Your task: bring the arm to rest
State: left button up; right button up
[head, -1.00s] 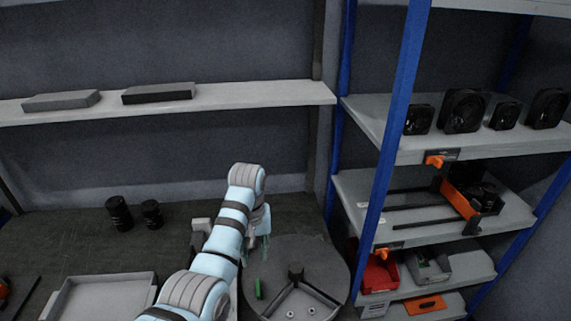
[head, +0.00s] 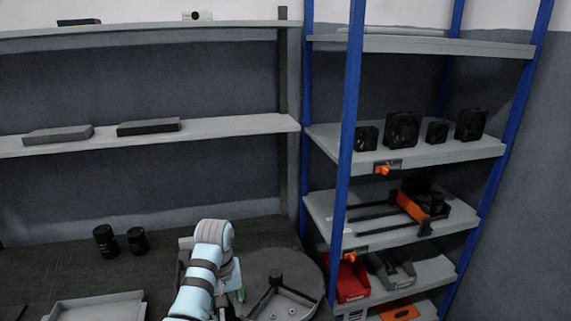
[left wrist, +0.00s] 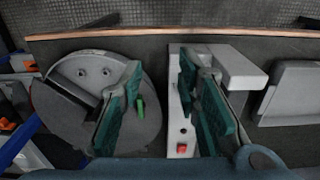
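My left arm comes in from the bottom in the head view, with its light-blue links and grey wrist (head: 213,232) over the bench. The arm largely hides its gripper there. In the left wrist view my left gripper (left wrist: 160,103) has its two green fingers wide apart with nothing held between them. A grey machine with a red switch (left wrist: 182,148) shows below and between the fingers. A round grey plate (left wrist: 65,125) with a green piece (left wrist: 140,107) lies to the left, partly covered by one finger. My right gripper is in neither view.
Two black cylinders (head: 107,241) stand on the dark bench at left. A pale tray (head: 95,308) lies near the front. A blue-post rack (head: 348,150) with black fans (head: 403,131) and a red bin (head: 352,282) stands at right. A wall shelf (head: 220,127) runs behind.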

pick_arm(q)
jog(key=s+a+f, duration=0.2)
jog(key=s+f, duration=0.4)
jog(key=f, duration=0.4)
jog(key=s+a+f+m, duration=0.15)
jog(key=s+f, duration=0.35)
jog(key=f, duration=0.6)
jog(key=s+a+f, duration=0.2)
jog(key=s+f, duration=0.4)
jog(key=f, duration=0.4)
jog(key=s+a+f, duration=0.2)
jog(key=s+f, duration=0.1)
jog(key=s, duration=0.6)
jog(key=s+a+f+m, duration=0.1)
jog(key=s+a+f, duration=0.2)
jog(key=s, duration=0.7)
jog(key=s+a+f+t, duration=0.1)
jog(key=s+f, duration=0.4)
jog(key=s, duration=0.5)
jog(key=shift+s+a+y, duration=0.25)
jog(key=shift+a+y, duration=0.15)
jog(key=shift+a, duration=0.35)
jog(key=shift+m, duration=0.25)
